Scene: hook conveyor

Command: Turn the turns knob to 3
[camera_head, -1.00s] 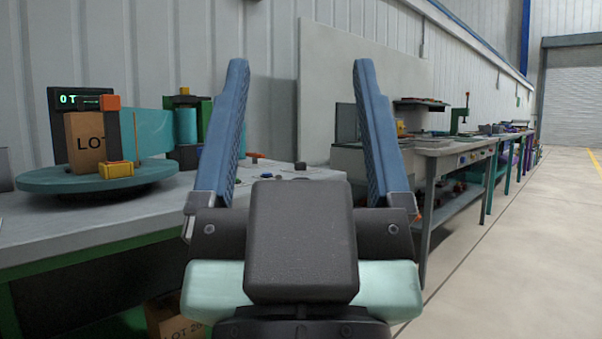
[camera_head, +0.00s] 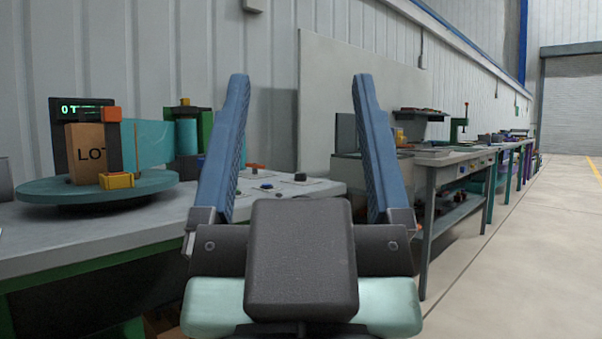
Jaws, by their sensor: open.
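Several small controls stand on the light grey bench top between my gripper's fingers. They include a red-topped one (camera_head: 256,167), a dark one (camera_head: 266,186) and another dark one (camera_head: 300,176) on a pale plate. I cannot tell which is the turns knob, and no numbers on them are readable. My gripper (camera_head: 301,78) is open and empty in the foreground, its two blue fingers wide apart. A dark display (camera_head: 84,108) at the left shows green characters that look like "0 T". The gripper body hides part of the bench.
A teal turntable (camera_head: 40,190) carries a brown box marked "LOT" (camera_head: 85,150). A teal roll (camera_head: 186,137) stands behind it. Another workbench (camera_head: 430,170) runs along the wall at the right. The floor (camera_head: 520,240) is clear at the right.

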